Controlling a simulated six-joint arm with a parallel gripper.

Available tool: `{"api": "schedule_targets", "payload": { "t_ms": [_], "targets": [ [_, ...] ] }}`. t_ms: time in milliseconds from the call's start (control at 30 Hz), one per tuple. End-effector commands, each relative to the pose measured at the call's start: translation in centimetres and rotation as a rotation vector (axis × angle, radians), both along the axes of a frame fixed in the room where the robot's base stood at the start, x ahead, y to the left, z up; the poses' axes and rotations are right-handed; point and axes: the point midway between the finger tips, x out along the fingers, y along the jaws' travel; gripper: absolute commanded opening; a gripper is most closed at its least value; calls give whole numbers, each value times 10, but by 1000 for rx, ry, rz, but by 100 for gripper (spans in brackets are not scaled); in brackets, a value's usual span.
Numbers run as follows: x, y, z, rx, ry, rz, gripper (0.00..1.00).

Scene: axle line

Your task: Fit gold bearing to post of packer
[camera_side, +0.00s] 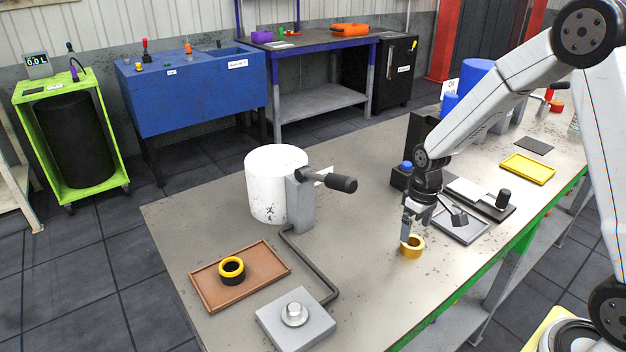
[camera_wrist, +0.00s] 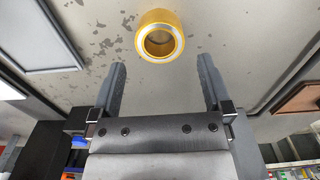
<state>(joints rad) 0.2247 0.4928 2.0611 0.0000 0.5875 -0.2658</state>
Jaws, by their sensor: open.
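The gold bearing (camera_side: 413,249) stands on the grey bench top, and it also shows in the wrist view (camera_wrist: 160,36) as a short ring with a silver inner rim. My gripper (camera_side: 411,236) is just above and beside it in the side view. In the wrist view my gripper (camera_wrist: 162,68) is open, its two fingers apart and empty, with the bearing beyond the tips. The packer appears to be the white drum (camera_side: 272,190) with a grey bracket and black handle; a bent pipe runs from it to a grey block (camera_side: 276,325) bearing a short silver post (camera_side: 294,310), which has nothing on it.
A brown tray (camera_side: 207,298) holds a black and yellow ring (camera_side: 232,268). A grey tray (camera_side: 470,236) and a dark tray with a black knob (camera_side: 503,199) lie right of my gripper. A yellow tray (camera_side: 528,168) is farther back. Bench between bearing and pipe is clear.

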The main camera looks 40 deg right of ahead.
Motion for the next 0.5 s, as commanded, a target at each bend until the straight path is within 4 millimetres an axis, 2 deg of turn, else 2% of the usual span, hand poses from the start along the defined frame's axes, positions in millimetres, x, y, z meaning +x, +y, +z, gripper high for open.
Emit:
{"api": "schedule_targets", "payload": {
  "t_ms": [167, 500],
  "targets": [
    [-1, 0, -7, 1, 3, 0, 100],
    [-1, 0, -41, 1, 3, 0, 100]
  ]
}}
